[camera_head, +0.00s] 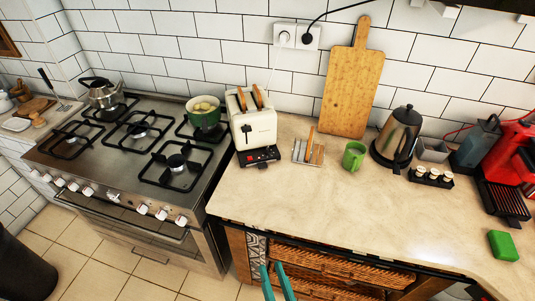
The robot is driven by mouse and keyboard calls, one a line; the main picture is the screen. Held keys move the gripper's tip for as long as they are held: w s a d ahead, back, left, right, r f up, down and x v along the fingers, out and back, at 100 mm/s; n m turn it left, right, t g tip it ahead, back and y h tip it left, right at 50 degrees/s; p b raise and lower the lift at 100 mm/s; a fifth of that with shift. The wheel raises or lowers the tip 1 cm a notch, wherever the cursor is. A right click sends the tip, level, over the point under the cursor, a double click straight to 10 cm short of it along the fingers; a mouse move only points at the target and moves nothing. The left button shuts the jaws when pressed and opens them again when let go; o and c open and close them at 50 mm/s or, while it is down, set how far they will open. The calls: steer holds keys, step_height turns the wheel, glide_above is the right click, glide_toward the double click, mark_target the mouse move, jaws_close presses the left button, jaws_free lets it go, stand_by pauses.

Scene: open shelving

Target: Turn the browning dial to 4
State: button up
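The cream toaster (256,130) stands upright on the counter just right of the stove, with two slices of toast (257,98) sticking out of its top. Its dark lower control panel (260,156) faces me. The panel has small controls and a reddish spot, but the browning dial and its setting are too small to make out. My gripper (271,266) shows as two teal fingers at the bottom edge. The fingers are apart with nothing between them. In the picture they are well below the toaster and in front of the counter, not touching the toaster.
A toast rack (308,152), a green mug (354,156) and a kettle (397,137) stand right of the toaster. A green pot (204,113) sits on the stove (125,145) to its left. The counter (300,205) in front of the toaster is clear.

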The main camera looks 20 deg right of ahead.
steer(key=w+d+r+m+t+h, duration=0.1)
steer(key=w+d+r+m+h, duration=0.5)
steer(key=w+m, duration=0.55)
steer(key=w+d+r+m+t+h, duration=0.1)
steer(key=w+d+r+m+h, duration=0.3)
steer(key=w+d+r+m, duration=0.5)
steer(key=m+g, duration=0.7)
steer(key=m, duration=1.2)
glide_toward(267, 150)
steer(key=shift+x, duration=4.2)
steer(key=shift+f, duration=0.2)
jaws_close()
